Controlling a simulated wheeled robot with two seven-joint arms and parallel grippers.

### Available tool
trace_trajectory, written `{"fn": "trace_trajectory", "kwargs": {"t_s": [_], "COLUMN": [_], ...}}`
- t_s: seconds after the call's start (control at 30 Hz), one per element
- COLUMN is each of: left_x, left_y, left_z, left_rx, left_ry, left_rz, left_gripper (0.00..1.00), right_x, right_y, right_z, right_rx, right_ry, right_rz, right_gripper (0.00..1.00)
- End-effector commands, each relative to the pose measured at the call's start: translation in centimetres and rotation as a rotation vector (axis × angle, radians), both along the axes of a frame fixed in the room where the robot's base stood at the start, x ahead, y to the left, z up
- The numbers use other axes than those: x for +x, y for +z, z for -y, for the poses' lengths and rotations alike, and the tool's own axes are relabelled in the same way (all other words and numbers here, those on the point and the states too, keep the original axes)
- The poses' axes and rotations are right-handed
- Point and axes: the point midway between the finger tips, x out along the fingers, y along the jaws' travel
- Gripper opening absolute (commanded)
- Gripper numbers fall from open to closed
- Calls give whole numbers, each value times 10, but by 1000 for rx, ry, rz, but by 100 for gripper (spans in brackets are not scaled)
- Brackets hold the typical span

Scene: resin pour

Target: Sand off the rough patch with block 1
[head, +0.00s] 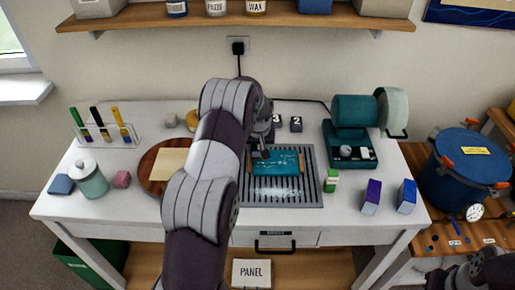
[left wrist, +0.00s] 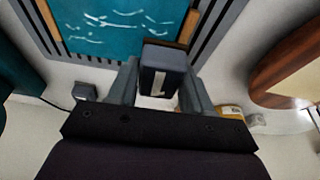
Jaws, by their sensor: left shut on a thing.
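My left gripper (head: 263,150) is above the far left part of the teal panel (head: 272,166). In the left wrist view it (left wrist: 158,88) is shut on a dark grey block (left wrist: 164,58) with a pale mark, whose number I cannot read clearly. The panel (left wrist: 112,30) has white streaks (left wrist: 125,18) and wooden strips at its sides. I cannot tell whether the block touches the panel. Block 3 (head: 278,120) and block 2 (head: 296,124) stand behind the panel.
The panel lies on a slotted grey rack (head: 311,180) with whitish marks at its front. A round wooden board (head: 150,178) is left, a teal machine (head: 352,115) right.

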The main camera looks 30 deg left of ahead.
Motion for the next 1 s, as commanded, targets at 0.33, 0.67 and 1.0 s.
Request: {"fn": "trace_trajectory", "kwargs": {"t_s": [0.33, 0.67, 1.0], "left_x": [1, 0, 0], "left_y": [36, 49, 49], "left_z": [0, 1, 1], "left_rx": [0, 0, 0], "left_ry": [-3, -4, -4], "left_rz": [3, 1, 2], "left_gripper": [25, 25, 25], "right_x": [0, 0, 0], "right_y": [25, 33, 33], "right_z": [0, 0, 0], "right_rx": [0, 0, 0], "right_ry": [0, 0, 0], "right_rz": [0, 0, 0], "right_gripper": [43, 43, 43]}}
